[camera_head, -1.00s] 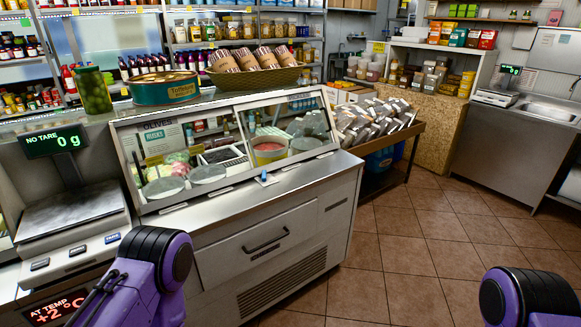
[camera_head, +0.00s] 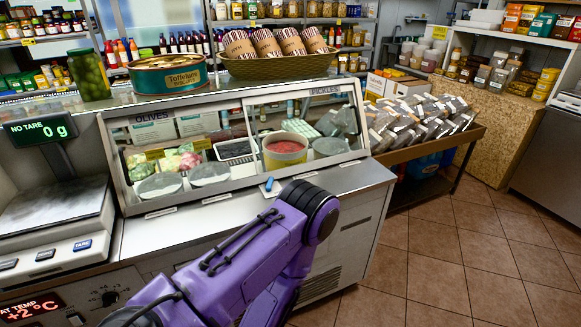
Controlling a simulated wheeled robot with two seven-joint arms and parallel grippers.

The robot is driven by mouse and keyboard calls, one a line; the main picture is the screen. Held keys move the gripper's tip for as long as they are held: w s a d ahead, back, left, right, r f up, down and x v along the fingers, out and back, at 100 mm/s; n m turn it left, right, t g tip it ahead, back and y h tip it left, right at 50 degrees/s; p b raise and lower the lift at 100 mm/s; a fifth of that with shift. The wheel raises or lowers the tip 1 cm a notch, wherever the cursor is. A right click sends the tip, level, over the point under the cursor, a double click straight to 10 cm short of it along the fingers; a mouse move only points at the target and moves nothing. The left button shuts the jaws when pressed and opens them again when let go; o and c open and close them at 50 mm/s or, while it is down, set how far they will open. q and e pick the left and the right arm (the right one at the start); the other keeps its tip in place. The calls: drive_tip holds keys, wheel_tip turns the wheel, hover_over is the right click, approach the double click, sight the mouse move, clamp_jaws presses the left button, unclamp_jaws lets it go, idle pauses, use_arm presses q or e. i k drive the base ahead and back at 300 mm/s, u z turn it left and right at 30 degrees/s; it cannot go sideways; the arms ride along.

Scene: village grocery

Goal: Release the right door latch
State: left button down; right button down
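The glass display case (camera_head: 118,182) stands on the steel counter, with left and right glass panels over tubs of food. A small blue piece (camera_head: 269,184), which looks like a latch, sits at the case's lower front edge near where the panels meet. I cannot tell whether it is fastened. I see no other clear latch on the right panel. My purple arm (camera_head: 262,250) comes in from the lower left, its bent joint just below and right of the blue piece.
A scale (camera_head: 60,215) stands left of the case. A jar (camera_head: 88,74), a large tin (camera_head: 168,75) and a basket of wrapped goods (camera_head: 277,66) stand on the ledge above. A wooden bin of packets (camera_head: 465,140) is to the right. The tiled floor at right is open.

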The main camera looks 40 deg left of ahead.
sight(271, 180)
drive_tip(key=u, duration=0.3)
drive_tip(key=i, duration=0.75)
drive_tip(key=u, duration=1)
drive_tip(key=i, duration=0.4)
drive_tip(key=u, duration=0.4)
